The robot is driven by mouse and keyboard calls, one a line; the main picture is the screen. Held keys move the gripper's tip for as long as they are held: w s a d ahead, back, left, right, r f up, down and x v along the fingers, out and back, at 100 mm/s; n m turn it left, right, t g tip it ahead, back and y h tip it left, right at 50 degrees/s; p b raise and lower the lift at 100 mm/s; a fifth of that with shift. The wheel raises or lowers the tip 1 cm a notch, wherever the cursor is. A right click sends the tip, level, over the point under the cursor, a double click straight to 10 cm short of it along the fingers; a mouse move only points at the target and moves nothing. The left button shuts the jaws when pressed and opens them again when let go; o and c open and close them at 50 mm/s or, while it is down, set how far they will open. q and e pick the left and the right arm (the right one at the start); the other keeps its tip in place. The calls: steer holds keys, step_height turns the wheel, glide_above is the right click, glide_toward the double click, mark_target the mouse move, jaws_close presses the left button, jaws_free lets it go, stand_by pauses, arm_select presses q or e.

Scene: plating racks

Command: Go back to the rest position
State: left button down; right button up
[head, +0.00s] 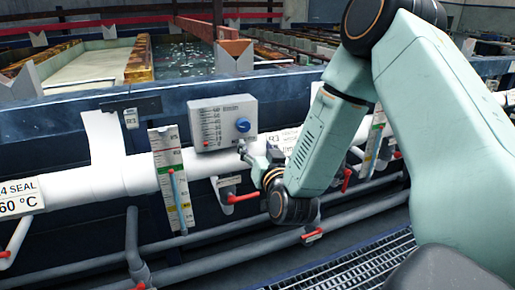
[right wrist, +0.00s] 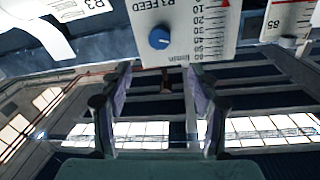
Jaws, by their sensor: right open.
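My right gripper (head: 256,158) is at the end of the pale green arm, just below and right of the grey flow box (head: 221,124) with the blue knob (head: 243,125). In the right wrist view, the right gripper (right wrist: 158,75) has its two fingers apart with nothing between them. The R3 FEED box (right wrist: 185,28) and its blue knob (right wrist: 158,39) are upside down there, beyond the fingertips, and the fingers look clear of the knob. My left gripper is not in view.
A thick white pipe (head: 110,178) runs along the tank wall below the box. A level gauge (head: 171,180) and valves with red handles (head: 242,197) sit close to my gripper. Tanks (head: 90,68) lie behind the wall. A floor grating (head: 350,268) is at lower right.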

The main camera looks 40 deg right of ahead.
stand_by(0.4)
steer(key=s+a+f+n+g+y, duration=0.1)
steer(key=s+a+f+g+y, duration=0.15)
steer(key=s+f, duration=0.35)
steer(key=s+a+f+n+g+y, duration=0.1)
steer(key=s+a+f+g, duration=0.25)
steer(key=f, duration=0.45)
steer(key=s+a+f+n+g+y, duration=0.1)
steer(key=s+a+f+g+y, duration=0.2)
steer(key=f, duration=0.4)
steer(key=s+a+f+g, duration=0.1)
steer(key=s+f+g, duration=0.1)
steer(key=s, duration=0.6)
steer(key=s+a+f+n+g, duration=0.1)
steer(key=s+a+f+g, duration=0.1)
steer(key=s, duration=0.6)
steer(key=s+a+f+n+g, duration=0.1)
steer(key=s+a+f+g, duration=0.1)
steer(key=s+f+g, duration=0.2)
steer(key=s+f+h, duration=0.1)
steer(key=s+f, duration=0.1)
steer(key=s, duration=0.2)
steer(key=shift+s, duration=0.15)
steer(key=shift+a+f, duration=0.1)
steer(key=shift+a, duration=0.05)
steer(key=c, duration=0.5)
